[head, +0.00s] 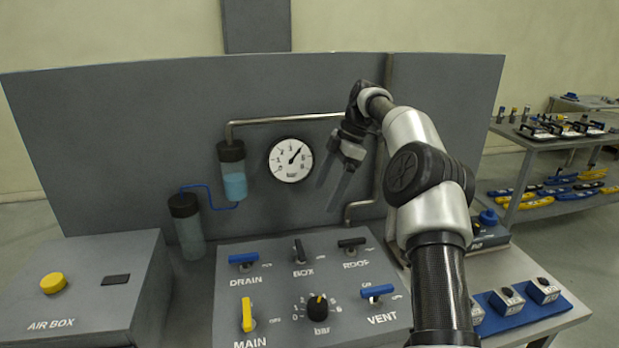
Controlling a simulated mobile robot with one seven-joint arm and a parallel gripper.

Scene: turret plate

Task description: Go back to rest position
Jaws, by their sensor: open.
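My gripper (339,180) is raised in front of the grey back panel, just right of the round pressure gauge (291,160). Its two dark fingers point down and to the left, apart from each other, with nothing between them. It is above the sloped control panel (281,272) and touches none of the controls. My arm reaches up from the bottom right and bends at the elbow.
The control panel carries a yellow MAIN lever (247,314), blue DRAIN (243,258) and VENT (377,291) levers, black BOX and ROOF levers, and a bar knob (317,307). The AIR BOX (95,290) stands left. A shelf cart (540,145) stands at right.

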